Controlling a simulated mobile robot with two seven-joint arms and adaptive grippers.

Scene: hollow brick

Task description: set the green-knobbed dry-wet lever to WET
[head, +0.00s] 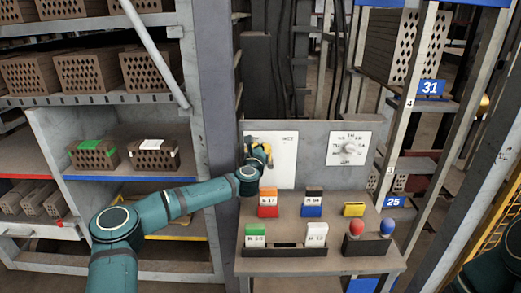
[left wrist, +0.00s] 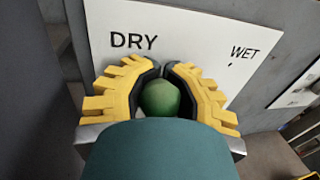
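The dry-wet panel is a white plate (head: 284,165) on the grey board at the back of the bench. The left wrist view shows DRY at its left and WET at its right. The lever's round green knob (left wrist: 160,97) is below the word DRY. My left gripper (left wrist: 166,68) has its yellow fingers curled around the knob, with the dark tips almost meeting beyond it. In the head view my left gripper (head: 262,150) covers the left part of the plate and hides the knob. The lever's shaft is hidden. My right gripper is out of view.
A dial panel (head: 349,148) is right of the plate. The bench (head: 330,263) holds labelled coloured blocks (head: 268,203), a red ball-topped piece (head: 356,228) and a blue one (head: 388,227). Brick shelves (head: 120,180) stand left, and a metal rack (head: 405,110) stands right.

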